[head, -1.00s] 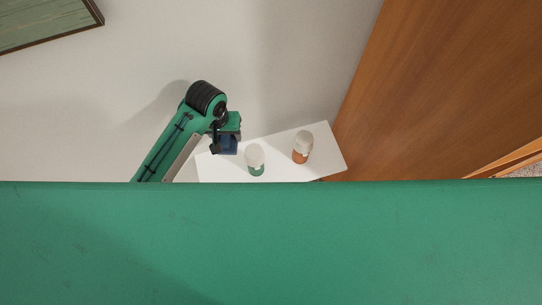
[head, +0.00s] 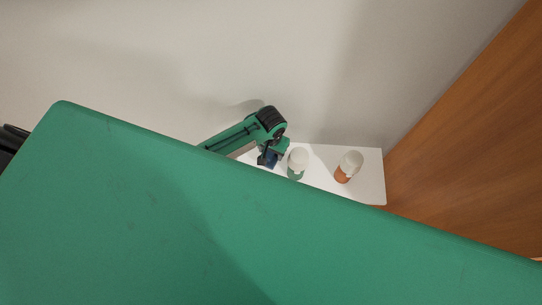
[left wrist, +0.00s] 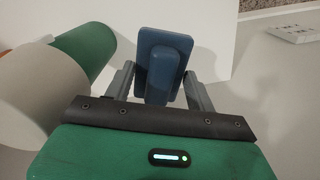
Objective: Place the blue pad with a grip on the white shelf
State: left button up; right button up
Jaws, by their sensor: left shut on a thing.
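The blue pad with a grip (left wrist: 163,62) is held between the fingers of my left gripper (left wrist: 162,85) in the left wrist view. In the head view the pad (head: 270,160) shows as a small dark blue patch at my left gripper (head: 268,157), over the left part of the white shelf (head: 322,157). I cannot tell whether the pad touches the shelf. The white shelf also shows behind the pad in the left wrist view (left wrist: 215,35). My right gripper is not in view.
A white-lidded green jar (head: 297,164) stands on the shelf close to the right of my left gripper. A white-lidded orange jar (head: 348,167) stands farther right. A wooden panel (head: 480,150) rises beyond the shelf's right end.

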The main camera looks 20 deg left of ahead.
aim_at(271, 156)
pick_arm(q)
jog(key=shift+f, duration=2.4)
jog(key=o, duration=0.9)
jog(key=shift+r, duration=0.15)
notch_tip(271, 156, up, 11)
jog(key=shift+r+p, duration=0.1)
jog(key=shift+p, duration=0.25)
jog(key=shift+r, duration=0.3)
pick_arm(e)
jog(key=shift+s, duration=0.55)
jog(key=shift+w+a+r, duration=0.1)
